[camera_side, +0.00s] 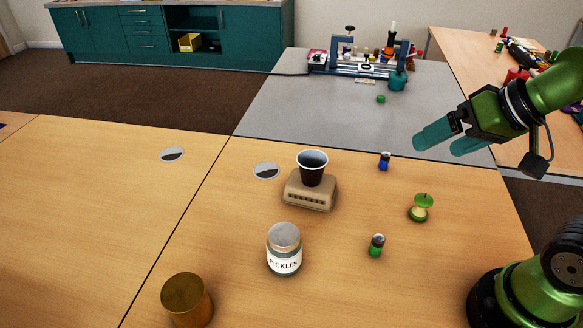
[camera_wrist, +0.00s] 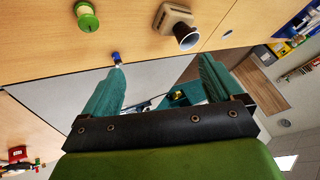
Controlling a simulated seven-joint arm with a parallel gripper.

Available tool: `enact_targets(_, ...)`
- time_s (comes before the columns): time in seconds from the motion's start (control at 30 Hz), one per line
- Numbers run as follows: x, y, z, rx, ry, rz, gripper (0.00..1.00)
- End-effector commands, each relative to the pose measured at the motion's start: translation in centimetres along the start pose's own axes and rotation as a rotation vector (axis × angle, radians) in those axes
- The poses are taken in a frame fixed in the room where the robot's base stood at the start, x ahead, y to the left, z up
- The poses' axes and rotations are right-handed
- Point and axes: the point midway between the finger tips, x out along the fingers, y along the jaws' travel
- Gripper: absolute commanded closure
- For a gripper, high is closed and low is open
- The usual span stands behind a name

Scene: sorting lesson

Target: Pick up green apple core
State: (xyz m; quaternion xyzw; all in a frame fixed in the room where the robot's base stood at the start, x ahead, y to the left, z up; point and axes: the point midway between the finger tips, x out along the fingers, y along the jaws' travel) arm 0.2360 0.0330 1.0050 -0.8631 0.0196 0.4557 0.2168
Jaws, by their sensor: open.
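The green apple core (camera_side: 420,208) stands on the wooden table at the right in the side view, with green ends and a pale middle. In the wrist view the apple core (camera_wrist: 87,17) shows at the upper left, beyond the fingers. My gripper (camera_side: 442,140) is open and empty, with teal fingers, raised above the far right part of the tables and apart from the core. In the wrist view my gripper (camera_wrist: 165,80) has its two fingers spread wide with nothing held between them.
A small blue-capped bottle (camera_side: 385,161) stands behind the core, and a green one (camera_side: 376,245) in front. A black cup (camera_side: 312,170) sits on a beige box (camera_side: 309,192). A pickle jar (camera_side: 284,249) and a brass-coloured cylinder (camera_side: 187,300) stand nearer.

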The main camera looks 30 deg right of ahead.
Motion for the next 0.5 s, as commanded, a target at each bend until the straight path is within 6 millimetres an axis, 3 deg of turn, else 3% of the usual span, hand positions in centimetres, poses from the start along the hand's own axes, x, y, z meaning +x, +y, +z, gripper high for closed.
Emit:
enact_targets(0.07, 0.00, 0.00, -0.01, 0.000, 0.000, 0.000, 0.09)
enact_targets(0.2, 0.00, -0.01, -0.01, 0.000, 0.000, 0.000, 0.26)
enact_targets(0.5, 0.39, 0.31, 0.00, 0.010, -0.014, 0.012, 0.26)
